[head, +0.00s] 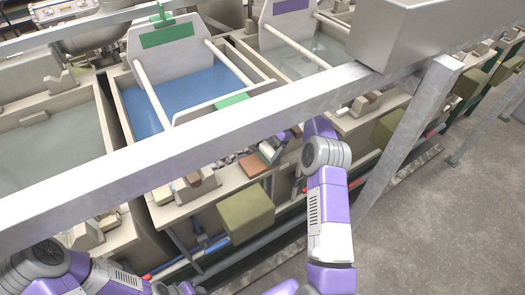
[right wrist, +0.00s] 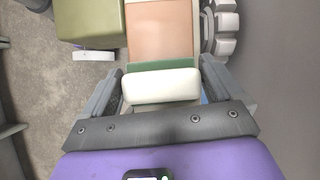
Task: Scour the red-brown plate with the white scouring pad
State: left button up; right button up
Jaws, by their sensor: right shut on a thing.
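The red-brown plate (head: 252,165) lies on the ledge in front of the tanks in the head view. In the right wrist view the plate (right wrist: 160,32) fills the top middle. My right gripper (right wrist: 160,86) is shut on the white scouring pad (right wrist: 162,88), which has a green layer on the side facing the plate. The pad is at the plate's near edge in that view; I cannot tell if they touch. In the head view the right gripper (head: 280,143) is small and partly hidden by my arm. My left arm shows at the lower left, its gripper out of view.
A long grey beam (head: 190,150) crosses in front of the tanks. An olive box (head: 246,212) hangs on the front below the plate and also shows in the right wrist view (right wrist: 88,22). A blue-filled tank (head: 180,98) lies behind. Open floor (head: 440,220) is at right.

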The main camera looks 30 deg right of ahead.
jog(key=shift+d+f, duration=0.15)
jog(key=shift+d, duration=0.9)
jog(key=shift+w+r, duration=0.15)
jog(key=shift+r, duration=3.05)
jog(key=shift+a+r, duration=0.1)
jog(key=shift+r, duration=1.4)
jog(key=shift+f, duration=0.1)
